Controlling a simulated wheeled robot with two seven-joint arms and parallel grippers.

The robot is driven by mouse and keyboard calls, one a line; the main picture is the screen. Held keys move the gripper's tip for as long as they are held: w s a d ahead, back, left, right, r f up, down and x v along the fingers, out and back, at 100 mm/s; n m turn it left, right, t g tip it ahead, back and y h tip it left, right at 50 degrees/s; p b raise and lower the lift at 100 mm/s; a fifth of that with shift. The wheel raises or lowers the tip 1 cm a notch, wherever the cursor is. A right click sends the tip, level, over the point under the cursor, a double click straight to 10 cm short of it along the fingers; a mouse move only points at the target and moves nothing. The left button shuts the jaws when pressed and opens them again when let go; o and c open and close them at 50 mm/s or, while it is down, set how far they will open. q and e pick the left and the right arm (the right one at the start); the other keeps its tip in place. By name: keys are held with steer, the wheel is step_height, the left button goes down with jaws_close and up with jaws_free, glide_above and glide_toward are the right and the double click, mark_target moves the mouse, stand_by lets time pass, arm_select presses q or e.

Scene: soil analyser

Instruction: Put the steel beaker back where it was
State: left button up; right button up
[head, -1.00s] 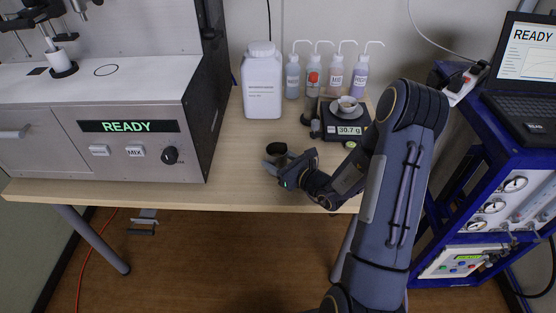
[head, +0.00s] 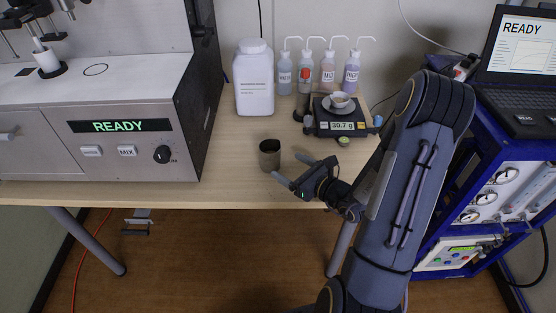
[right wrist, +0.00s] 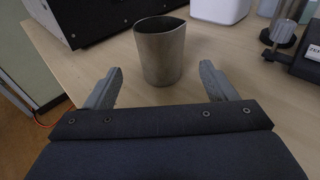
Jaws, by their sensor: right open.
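The steel beaker (head: 269,155) stands upright on the wooden table, near its front edge and to the right of the analyser. It is a dull grey-brown cup with a dark inside. In the right wrist view the beaker (right wrist: 160,52) stands just beyond the fingertips. My right gripper (head: 291,169) is open and empty, to the right of the beaker and apart from it. Its two fingers (right wrist: 158,84) point toward the beaker with a gap between them. My left gripper is not in view.
The analyser (head: 100,150) reading READY fills the left. A white bottle (head: 254,82), several wash bottles (head: 327,72) and a balance (head: 358,117) with a small dish stand at the back. A blue rack (head: 480,140) with a laptop is at the right. Table around the beaker is clear.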

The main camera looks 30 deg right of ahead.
steer(key=v, duration=0.3)
steer(key=shift+s, duration=0.25)
steer(key=s+a+r+n+g+y, duration=0.4)
steer(key=a+r+n+y, duration=0.1)
steer(key=a+n, duration=0.4)
steer(key=s+a+r+n+g+y, duration=0.4)
steer(key=a+r+n, duration=0.2)
steer(key=a+n, duration=0.25)
steer(key=s+a+n+g+h, duration=0.2)
steer(key=s+n+g+h, duration=0.15)
steer(key=s+n, duration=0.4)
steer(key=shift+s+d+f+n+t+h, duration=0.1)
steer(key=shift+s+d+n+t+h, duration=0.2)
steer(key=shift+d+n+h, duration=0.75)
steer(key=shift+s+d+f+n+t+h, duration=0.15)
steer(key=shift+s+d+n+h, duration=0.45)
steer(key=shift+n, duration=0.6)
steer(key=shift+s+d+f+n+t+h, duration=0.1)
steer(key=shift+s+d+n+t+h, duration=0.15)
steer(key=shift+d+n+h, duration=0.85)
steer(key=shift+a+r, duration=0.1)
steer(key=shift+a, duration=0.05)
